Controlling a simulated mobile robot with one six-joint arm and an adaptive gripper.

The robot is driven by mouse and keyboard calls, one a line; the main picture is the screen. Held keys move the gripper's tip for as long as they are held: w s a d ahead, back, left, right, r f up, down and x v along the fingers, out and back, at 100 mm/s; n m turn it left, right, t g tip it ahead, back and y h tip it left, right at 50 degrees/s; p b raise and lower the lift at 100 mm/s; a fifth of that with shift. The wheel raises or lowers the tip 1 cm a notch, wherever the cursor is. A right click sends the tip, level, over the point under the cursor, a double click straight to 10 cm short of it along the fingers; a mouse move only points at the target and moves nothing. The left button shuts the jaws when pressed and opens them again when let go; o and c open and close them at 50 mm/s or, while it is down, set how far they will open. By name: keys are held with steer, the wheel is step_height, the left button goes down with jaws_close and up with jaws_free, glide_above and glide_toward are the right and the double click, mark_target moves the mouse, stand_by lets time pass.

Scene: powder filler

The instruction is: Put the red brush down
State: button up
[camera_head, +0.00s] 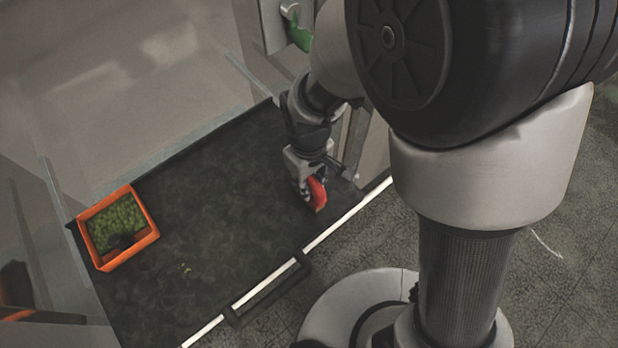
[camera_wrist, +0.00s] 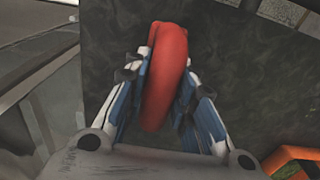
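The red brush shows in the head view (camera_head: 317,194) at the right end of the dark work surface (camera_head: 215,190), near its front edge. My gripper (camera_head: 309,180) reaches down over it with its fingers at the brush. In the wrist view the red brush (camera_wrist: 165,75) lies between the two blue-and-white fingers of my gripper (camera_wrist: 166,95), and both fingers press close to its sides. My gripper looks shut on it. The brush's underside is hidden, so I cannot tell whether it touches the surface.
An orange tray (camera_head: 149,236) holding green granules and a dark object stands at the surface's left end; its corner shows in the wrist view (camera_wrist: 285,157). Small green bits (camera_head: 186,268) lie near the front. A black handle (camera_head: 268,291) runs along the front edge. The middle is clear.

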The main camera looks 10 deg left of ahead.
steer(key=shift+o, duration=1.3)
step_height(320, 180, up, 12)
steer(key=p, duration=0.3)
steer(key=shift+r+p, duration=0.2)
steer(key=shift+p, duration=0.1)
steer(key=s+d+r+m+t, duration=0.1)
steer(key=s+d+r+m, duration=0.2)
steer(key=d, duration=0.3)
steer(key=s+d+r+m+t, duration=0.2)
steer(key=s+d+r+m, duration=0.1)
steer(key=d+r, duration=0.3)
steer(key=s+d+r+m+t, duration=0.1)
steer(key=s+d+r+m, duration=0.2)
steer(key=d, duration=0.5)
steer(key=shift+d+r+m+t, duration=0.3)
steer(key=shift+r+m, duration=0.2)
steer(key=shift+r, duration=0.3)
steer(key=shift+s, duration=0.1)
